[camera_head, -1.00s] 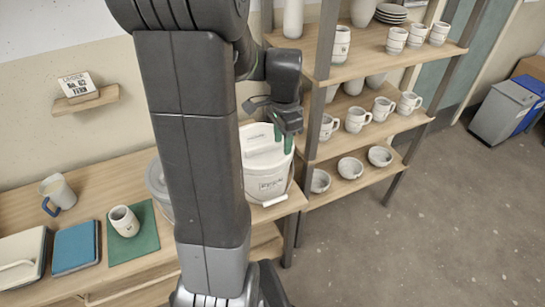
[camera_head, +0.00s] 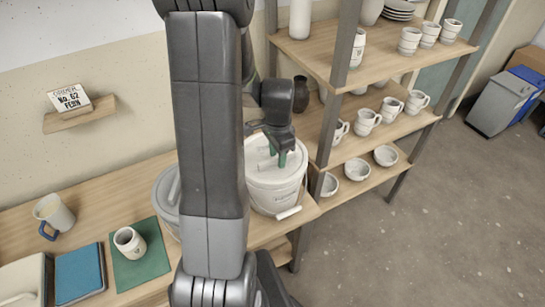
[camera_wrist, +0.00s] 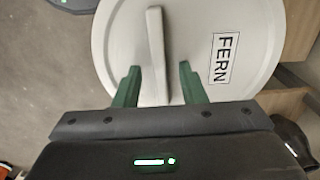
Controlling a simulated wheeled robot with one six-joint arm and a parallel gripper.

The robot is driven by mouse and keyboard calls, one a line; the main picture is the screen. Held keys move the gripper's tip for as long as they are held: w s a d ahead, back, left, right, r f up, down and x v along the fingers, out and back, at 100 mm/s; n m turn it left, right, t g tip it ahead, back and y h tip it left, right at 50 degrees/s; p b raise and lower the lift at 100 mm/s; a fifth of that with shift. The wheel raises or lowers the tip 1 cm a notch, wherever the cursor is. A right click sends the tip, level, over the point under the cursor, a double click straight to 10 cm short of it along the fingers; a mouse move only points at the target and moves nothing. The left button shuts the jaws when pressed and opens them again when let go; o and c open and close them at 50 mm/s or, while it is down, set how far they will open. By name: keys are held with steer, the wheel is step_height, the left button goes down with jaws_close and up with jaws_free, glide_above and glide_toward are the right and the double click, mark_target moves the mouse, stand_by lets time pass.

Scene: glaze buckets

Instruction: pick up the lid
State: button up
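The lid is a round white disc with a raised bar handle (camera_wrist: 156,45) and a printed "FERN" label (camera_wrist: 222,58). In the head view the lid (camera_head: 262,168) sits on a white bucket (camera_head: 272,200) at the table's right end. My gripper (camera_wrist: 160,85) has green fingers spread apart, one on either side of the near end of the handle, with visible gaps. In the head view my gripper (camera_head: 279,158) points down over the lid. I cannot tell how far the fingertips are above the lid. My arm hides part of the bucket's left side.
A second grey lidded bucket (camera_head: 166,195) stands to the left, partly behind my arm. A shelf rack (camera_head: 325,140) with mugs and bowls stands close on the right. A wall card (camera_head: 70,99) reads "No. 62 FERN". A mug, a cup and a blue book are on the table's left.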

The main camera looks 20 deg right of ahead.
steer(key=shift+f, duration=0.25)
stand_by(0.4)
jaws_close()
